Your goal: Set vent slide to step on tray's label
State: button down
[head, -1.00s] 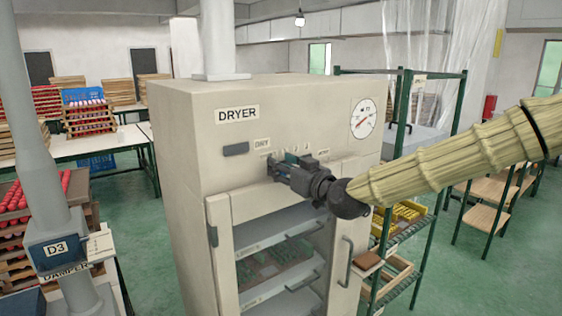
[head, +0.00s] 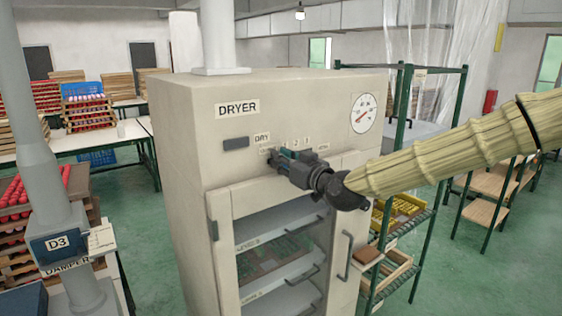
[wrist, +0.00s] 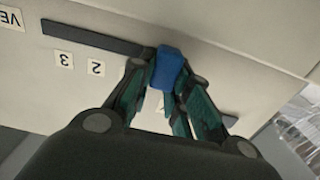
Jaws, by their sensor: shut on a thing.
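The beige dryer (head: 180,150) stands at the centre of the head view. Its vent slide is a blue knob (wrist: 168,68) on a dark slot (wrist: 90,37), seen in the wrist view. My gripper (head: 280,157) is shut on this knob; it shows in the wrist view too (wrist: 165,85). Number labels 3 (wrist: 64,60) and 2 (wrist: 96,68) lie to the left of the knob there. A third label (wrist: 163,113) is partly hidden between the fingers. Trays (head: 275,258) sit behind the dryer's door; their labels are too small to read.
The dryer has a round gauge (head: 364,114) and a door handle (head: 346,258). A green-framed rack (head: 432,190) stands close on its right. A grey damper column (head: 50,150) marked D3 and stacked trays stand at left. Green floor is open between.

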jog(key=w+d+b, duration=0.1)
jog(key=d, duration=0.1)
jog(key=w+d+b, duration=0.1)
jog(key=w+d, duration=0.1)
jog(key=w+d+b, duration=0.1)
jog(key=d, duration=0.1)
jog(key=shift+w+d, duration=0.15)
jog(key=shift+w, duration=0.1)
jog(key=c, duration=1.3)
grip_release()
jog(key=shift+s, duration=0.1)
send_near(296, 150)
jog(key=v, duration=0.6)
